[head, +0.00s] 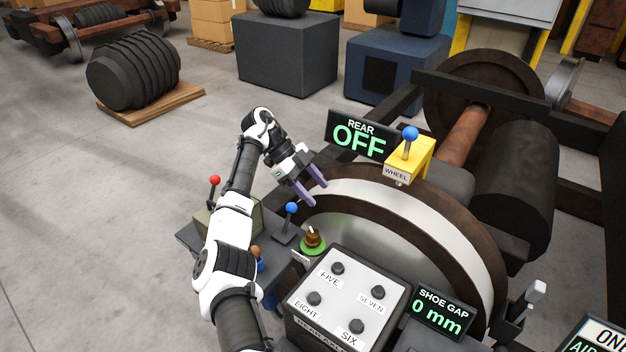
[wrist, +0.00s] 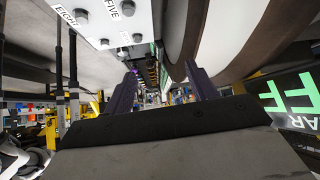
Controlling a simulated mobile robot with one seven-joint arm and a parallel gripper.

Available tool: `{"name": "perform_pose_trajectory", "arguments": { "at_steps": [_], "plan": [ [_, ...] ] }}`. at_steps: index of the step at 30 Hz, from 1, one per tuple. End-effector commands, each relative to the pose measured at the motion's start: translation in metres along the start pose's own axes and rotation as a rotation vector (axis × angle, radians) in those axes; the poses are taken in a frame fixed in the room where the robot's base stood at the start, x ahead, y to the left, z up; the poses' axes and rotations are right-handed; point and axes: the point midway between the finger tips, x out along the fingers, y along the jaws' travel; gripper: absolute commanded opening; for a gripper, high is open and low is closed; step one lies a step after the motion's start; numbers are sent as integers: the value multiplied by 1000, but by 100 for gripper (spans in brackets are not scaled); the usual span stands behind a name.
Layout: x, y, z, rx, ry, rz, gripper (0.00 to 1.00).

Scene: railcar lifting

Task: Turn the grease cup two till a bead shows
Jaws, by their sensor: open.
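A brass-brown knob on a green round base (head: 313,241) stands beside the white button panel in the head view. It may be a grease cup, but the small label by it is too small to read, so I cannot tell if it is number two. No bead can be made out on it. My gripper (head: 318,194) is open and empty, above and behind this knob, close to the wheel's rim and apart from the knob. In the wrist view my gripper (wrist: 160,70) shows two dark purple fingers spread with nothing between them.
A blue-knobbed lever (head: 291,209) stands just left of the knob, a red-knobbed lever (head: 215,181) farther left. The button panel (head: 350,297) lies in front. The large wheel (head: 440,225) and yellow WHEEL lever box (head: 410,160) are right. The REAR sign (head: 360,136) reads OFF.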

Motion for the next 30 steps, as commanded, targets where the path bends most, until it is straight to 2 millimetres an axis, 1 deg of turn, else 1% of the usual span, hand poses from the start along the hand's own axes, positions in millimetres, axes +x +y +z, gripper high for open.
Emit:
{"name": "perform_pose_trajectory", "arguments": {
  "at_steps": [3,7,21,23,26,27,29,30],
  "plan": [
    [-11,0,-10,2,-2,-1,57],
    [-16,0,-15,0,0,-1,57],
    [-16,0,-16,0,1,-1,57],
    [-16,-3,-16,-3,-4,-20,57],
    [-18,-21,-19,-29,-33,-146,57],
    [-22,-32,-20,-49,-47,-234,57],
    [-38,-50,-24,-87,-62,-408,57],
    [-55,-61,-27,-117,-65,-546,57]
  ]
}}
